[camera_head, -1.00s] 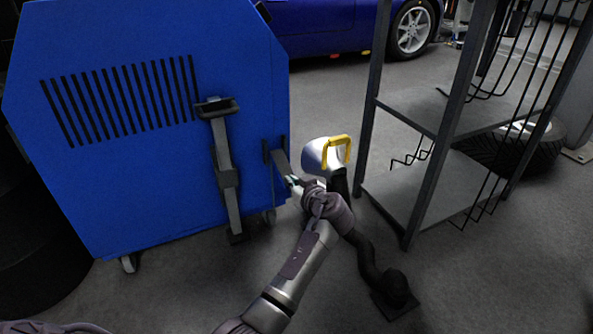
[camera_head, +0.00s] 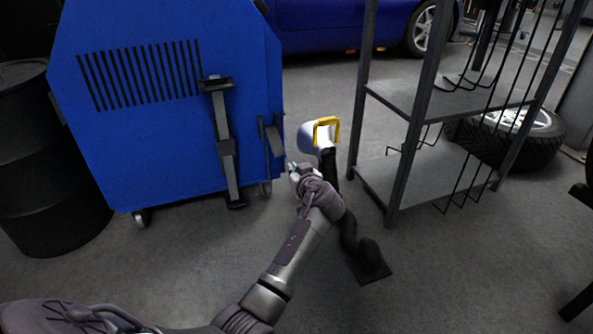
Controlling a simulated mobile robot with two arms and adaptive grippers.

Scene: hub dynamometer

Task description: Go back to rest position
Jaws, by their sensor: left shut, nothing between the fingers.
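My left gripper (camera_head: 292,170) is at the end of the arm that rises from the bottom of the head view. It is shut and empty, close to the lower right edge of the blue dynamometer cabinet (camera_head: 150,140). A dark handle or bracket (camera_head: 272,142) on the cabinet's right edge is just above and left of the fingertips. Whether they touch it, I cannot tell. My right gripper is not in view.
A white and yellow nozzle (camera_head: 316,135) on a dark hose stand is right behind my gripper. A metal shelf rack (camera_head: 400,100) stands to the right, with a tire (camera_head: 510,140) behind it. A black barrel (camera_head: 38,190) stands at left. Grey floor is open in front.

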